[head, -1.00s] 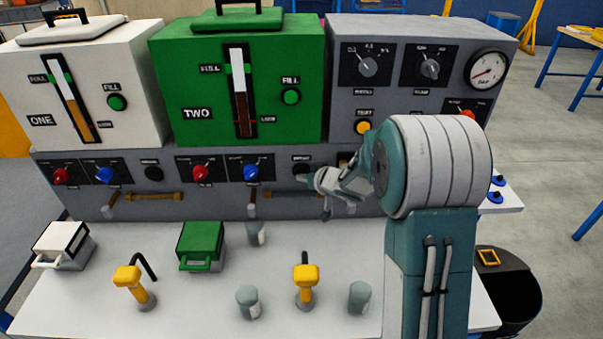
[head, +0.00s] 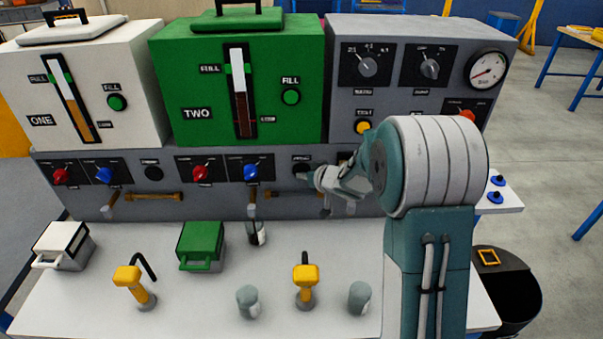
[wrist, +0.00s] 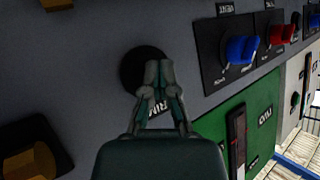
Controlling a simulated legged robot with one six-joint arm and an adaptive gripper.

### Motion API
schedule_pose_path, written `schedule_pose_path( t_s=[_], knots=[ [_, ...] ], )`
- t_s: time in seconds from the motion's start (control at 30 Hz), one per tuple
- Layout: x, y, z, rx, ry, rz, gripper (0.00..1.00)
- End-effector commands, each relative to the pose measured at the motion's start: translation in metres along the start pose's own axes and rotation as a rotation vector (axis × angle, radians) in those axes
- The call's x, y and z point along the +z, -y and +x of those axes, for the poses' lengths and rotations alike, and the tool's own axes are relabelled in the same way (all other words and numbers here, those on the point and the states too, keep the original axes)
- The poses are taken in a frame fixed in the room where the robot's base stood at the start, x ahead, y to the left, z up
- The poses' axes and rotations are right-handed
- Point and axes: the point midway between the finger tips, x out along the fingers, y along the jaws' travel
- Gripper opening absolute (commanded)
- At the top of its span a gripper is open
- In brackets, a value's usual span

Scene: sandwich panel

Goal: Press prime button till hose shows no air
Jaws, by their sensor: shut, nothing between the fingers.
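A round black prime button (wrist: 140,68) fills the middle of the wrist view. It also shows in the head view (head: 301,164), right of the blue knob (head: 251,171) below the green tank TWO (head: 170,75). My gripper (wrist: 158,72) is shut and empty. Its fingertips overlap the button in the picture and seem to touch it; how far it is pressed I cannot tell. The amber hose (head: 283,195) runs below the button, partly behind my gripper; air in it cannot be made out. A cup (head: 257,234) stands under the spout, with something dark in it.
White tank ONE (head: 120,60) stands at the left. A grey panel (head: 340,40) with knobs and a gauge is at the right. Yellow-handled tools (head: 304,275), grey cups (head: 248,301) and two small boxes (head: 201,243) stand on the white table (head: 200,310).

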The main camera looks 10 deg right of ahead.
Motion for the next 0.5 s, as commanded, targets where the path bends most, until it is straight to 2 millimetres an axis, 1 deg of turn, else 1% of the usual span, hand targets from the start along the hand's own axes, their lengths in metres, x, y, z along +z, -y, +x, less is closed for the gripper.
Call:
schedule_pose_path(
  t_s=[0.33, 0.5],
  knots=[
    [-0.0011, -0.0004, 0.0006, 0.000, -0.002, 0.000, 0.00],
    [0.0010, 0.0022, -0.0028, 0.000, -0.002, 0.001, 0.00]
  ],
)
